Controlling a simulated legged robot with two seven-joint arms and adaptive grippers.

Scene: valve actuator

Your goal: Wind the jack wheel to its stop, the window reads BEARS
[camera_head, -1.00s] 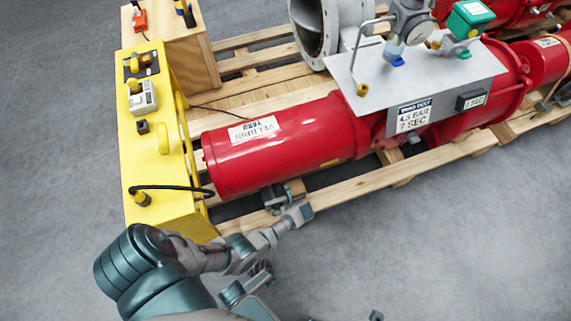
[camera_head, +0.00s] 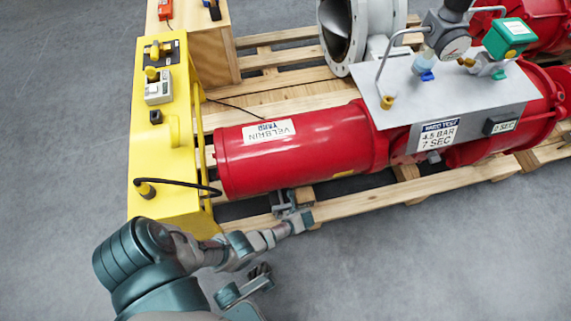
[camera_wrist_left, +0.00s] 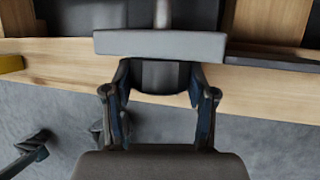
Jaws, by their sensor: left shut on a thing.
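The jack (camera_head: 281,203) sits low at the pallet's near edge, under the red cylinder (camera_head: 290,157). My left gripper (camera_head: 303,219) reaches it from the near side. In the left wrist view, a wide grey bar with a stem (camera_wrist_left: 160,44), apparently the jack wheel seen edge-on, lies across my fingers' far ends. The left gripper (camera_wrist_left: 162,80) is shut on the wheel; the exact contact is partly hidden. I cannot make out the window or its word in either view.
A yellow cabinet (camera_head: 160,120) with a black cable stands left of the cylinder. The wooden pallet (camera_head: 345,208) runs along its near side. A grey panel (camera_head: 470,108) with a gauge is at upper right. Grey floor (camera_head: 430,260) is clear at lower right.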

